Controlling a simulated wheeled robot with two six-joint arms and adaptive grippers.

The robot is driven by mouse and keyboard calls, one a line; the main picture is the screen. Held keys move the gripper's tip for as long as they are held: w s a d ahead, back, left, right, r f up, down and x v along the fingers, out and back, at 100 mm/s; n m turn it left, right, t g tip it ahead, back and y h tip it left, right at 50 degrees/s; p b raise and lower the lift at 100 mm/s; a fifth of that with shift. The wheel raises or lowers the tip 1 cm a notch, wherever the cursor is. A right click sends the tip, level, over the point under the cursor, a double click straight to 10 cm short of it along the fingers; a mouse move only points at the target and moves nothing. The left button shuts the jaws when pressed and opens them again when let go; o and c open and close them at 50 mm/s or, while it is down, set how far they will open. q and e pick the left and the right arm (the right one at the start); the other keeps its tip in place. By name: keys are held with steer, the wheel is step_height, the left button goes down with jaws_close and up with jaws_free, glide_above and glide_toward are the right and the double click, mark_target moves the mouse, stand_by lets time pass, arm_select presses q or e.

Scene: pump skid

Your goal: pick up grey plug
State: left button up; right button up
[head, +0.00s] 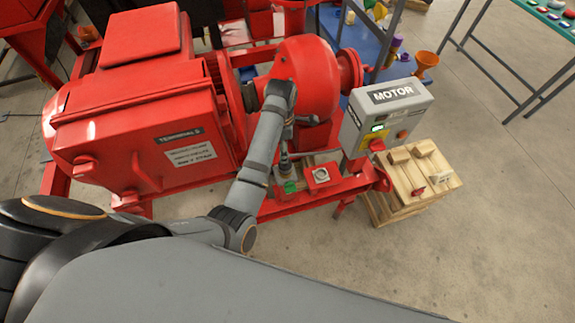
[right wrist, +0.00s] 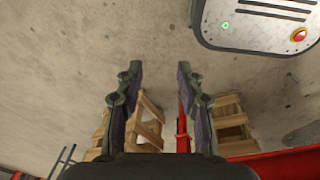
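My left gripper (head: 285,165) points down beside the red pump skid (head: 290,205), just above a small green piece (head: 290,187). Its fingers are too small and dark to show whether they are open or shut, or whether they hold anything. To its right, a red square block (head: 320,176) has a round grey piece in its top; I cannot tell if this is the grey plug. My right gripper is open and empty in the right wrist view (right wrist: 158,68), its fingers wide apart. It is not visible in the head view.
The grey MOTOR box (head: 386,115) stands right of the block, with a green light. The red motor (head: 140,130) fills the left. A blue surface (head: 355,45) holds an orange funnel (head: 425,63).

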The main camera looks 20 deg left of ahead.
arm_select(q)
glide_above(285, 166)
steer(key=a, duration=0.1)
steer(key=f, duration=0.4)
steer(key=shift+w+f+p, duration=0.2)
steer(key=shift+f+p, duration=0.15)
steer(key=shift+p, duration=0.05)
steer(key=shift+w+f, duration=0.15)
steer(key=shift+f, duration=0.2)
steer(key=f, duration=0.2)
steer(key=f+p, duration=0.1)
steer(key=shift+d+f, duration=0.2)
steer(key=shift+f, duration=0.15)
steer(key=shift+w+f, duration=0.15)
steer(key=shift+f, duration=0.45)
steer(key=c, duration=1.4)
steer(key=shift+r, duration=0.1)
arm_select(e)
steer(key=shift+s+a+r, duration=0.1)
steer(key=shift+s+r, duration=0.65)
steer(key=shift+r, duration=0.25)
steer(key=shift+r, duration=0.1)
